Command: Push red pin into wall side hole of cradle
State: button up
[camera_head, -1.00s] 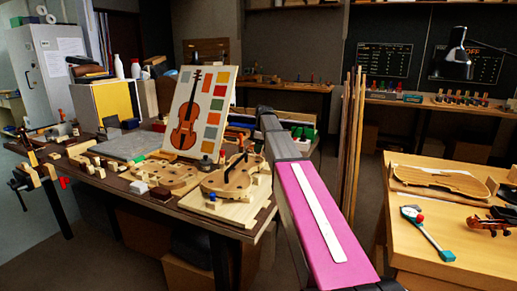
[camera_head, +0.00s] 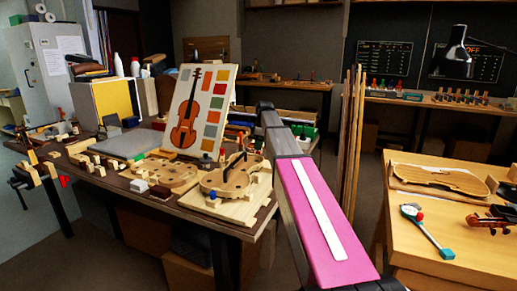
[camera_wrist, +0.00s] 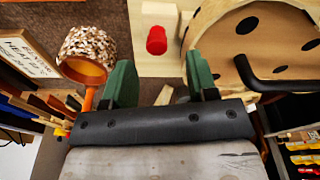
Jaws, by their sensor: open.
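In the wrist view the red pin (camera_wrist: 156,40) stands at a pale wooden block on the cradle (camera_wrist: 150,68). How deep it sits in a hole I cannot tell. My gripper (camera_wrist: 159,72) is open, its two green fingers apart, with the pin ahead of the gap and untouched. The cradle shows in the head view as a pale board (camera_head: 240,222) at the bench's near right corner. A violin body (camera_head: 228,182) with a dark handle rests on it. The red pin and my fingers cannot be made out in the head view.
In the wrist view a speckled round object (camera_wrist: 88,48) and a lettered sign (camera_wrist: 22,50) lie left of my fingers. A black curved handle (camera_wrist: 275,80) is close on the right. A colour chart board (camera_head: 203,115) stands behind the cradle.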

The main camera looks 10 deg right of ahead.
notch_tip(320, 180, up, 9)
jog(key=d, duration=0.1)
jog(key=shift+s+d+f, duration=0.15)
dwell(0.8)
